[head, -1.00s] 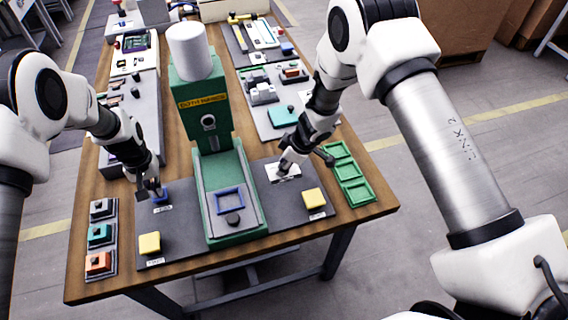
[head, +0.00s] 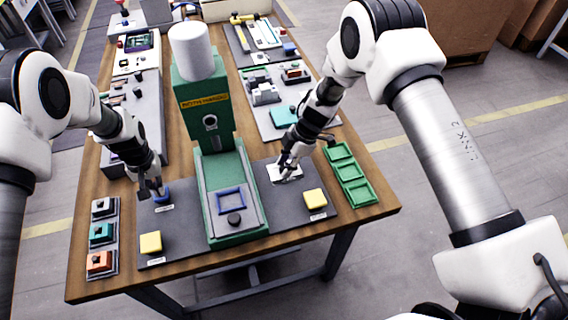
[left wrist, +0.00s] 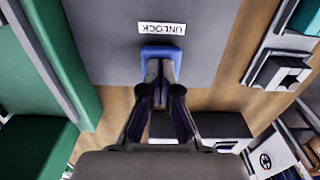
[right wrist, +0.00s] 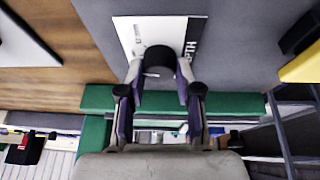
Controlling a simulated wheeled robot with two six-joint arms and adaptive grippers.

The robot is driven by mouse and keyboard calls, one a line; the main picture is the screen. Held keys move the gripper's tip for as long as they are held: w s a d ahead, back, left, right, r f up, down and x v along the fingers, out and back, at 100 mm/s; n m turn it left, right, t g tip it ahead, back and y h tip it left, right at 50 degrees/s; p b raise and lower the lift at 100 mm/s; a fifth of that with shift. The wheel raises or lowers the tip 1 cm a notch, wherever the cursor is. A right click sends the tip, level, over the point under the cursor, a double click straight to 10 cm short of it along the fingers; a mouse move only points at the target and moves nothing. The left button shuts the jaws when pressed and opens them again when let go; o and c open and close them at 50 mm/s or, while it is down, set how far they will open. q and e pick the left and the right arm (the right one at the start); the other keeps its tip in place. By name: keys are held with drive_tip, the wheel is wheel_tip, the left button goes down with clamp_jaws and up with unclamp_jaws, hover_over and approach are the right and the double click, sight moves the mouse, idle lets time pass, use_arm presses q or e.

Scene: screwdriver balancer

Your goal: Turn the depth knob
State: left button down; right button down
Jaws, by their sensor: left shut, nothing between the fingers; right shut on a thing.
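The depth knob (right wrist: 159,60) is a dark round knob on a white label plate (right wrist: 128,38) marked with a partly hidden word, in the right wrist view. My right gripper (right wrist: 158,85) is shut on the knob, one finger at each side. In the head view my right gripper (head: 284,166) points down at the white plate, right of the green press, and hides most of the knob. My left gripper (left wrist: 160,66) is shut and empty, its fingertips at the blue unlock button (left wrist: 160,52). In the head view the left gripper (head: 158,194) is at the left grey panel.
The green press (head: 205,110) with a white cylinder on top stands between the two arms. Yellow buttons sit at the front left (head: 151,242) and front right (head: 315,198). Green trays (head: 350,172) lie right of my right gripper. Orange, teal and grey blocks line the left edge.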

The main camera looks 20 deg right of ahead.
use_arm(q)
drive_tip(key=shift+f, duration=0.1)
use_arm(e)
drive_tip(key=shift+n+g, duration=0.5)
drive_tip(key=shift+n, duration=0.5)
drive_tip(key=c, duration=0.8)
unclamp_jaws()
